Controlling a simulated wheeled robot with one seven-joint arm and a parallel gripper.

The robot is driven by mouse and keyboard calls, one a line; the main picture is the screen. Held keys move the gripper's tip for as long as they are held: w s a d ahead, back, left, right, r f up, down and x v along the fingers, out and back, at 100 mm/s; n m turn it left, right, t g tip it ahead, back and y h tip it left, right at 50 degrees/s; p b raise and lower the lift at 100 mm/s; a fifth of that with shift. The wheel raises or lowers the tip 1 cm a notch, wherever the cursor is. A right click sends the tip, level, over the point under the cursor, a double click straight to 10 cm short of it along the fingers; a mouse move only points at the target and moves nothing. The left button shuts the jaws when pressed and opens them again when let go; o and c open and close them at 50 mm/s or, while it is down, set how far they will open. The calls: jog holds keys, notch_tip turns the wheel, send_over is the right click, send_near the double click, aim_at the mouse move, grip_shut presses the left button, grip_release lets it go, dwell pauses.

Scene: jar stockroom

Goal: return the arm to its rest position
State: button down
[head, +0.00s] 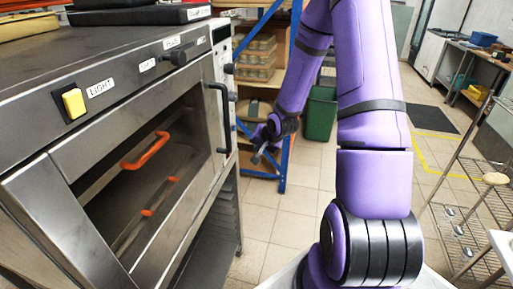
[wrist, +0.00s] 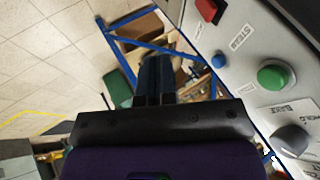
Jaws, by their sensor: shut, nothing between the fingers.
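My purple arm rises across the right middle of the head view and bends back down at the top. My gripper (head: 262,152) is at its far end, beside the right edge of the oven front. It hangs clear of the floor and appears to touch nothing. In the wrist view the gripper fingers (wrist: 154,75) are together, dark, with nothing between them. The oven's control side with a green button (wrist: 276,76) and a red button (wrist: 209,10) lies to their right.
A steel oven (head: 130,110) with a dark handle (head: 221,118) fills the left. A blue-framed shelf (head: 287,95) with jars and a green bin (head: 320,113) stand behind. A wire rack (head: 465,215) is at right. Tiled floor between is open.

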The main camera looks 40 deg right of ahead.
jog(key=shift+r, duration=0.1)
dwell(0.4)
jog(key=s+a+r+n+g+h, duration=0.1)
jog(key=s+a+r+n, duration=0.3)
jog(key=r, duration=0.7)
jog(key=s+a+r+n+h, duration=0.1)
jog(key=s+a+r, duration=0.35)
jog(key=r, duration=0.75)
jog(key=s+a+r+n, duration=0.2)
jog(key=s+r, duration=0.3)
jog(key=s, duration=0.5)
jog(key=s+a+r+n+g+y, duration=0.1)
jog(key=s+a+r, duration=0.4)
jog(key=s, duration=0.5)
jog(key=shift+r+n+y, duration=0.15)
jog(key=shift+n+y, duration=0.15)
jog(key=shift+n, duration=0.4)
jog(key=shift+a, duration=0.1)
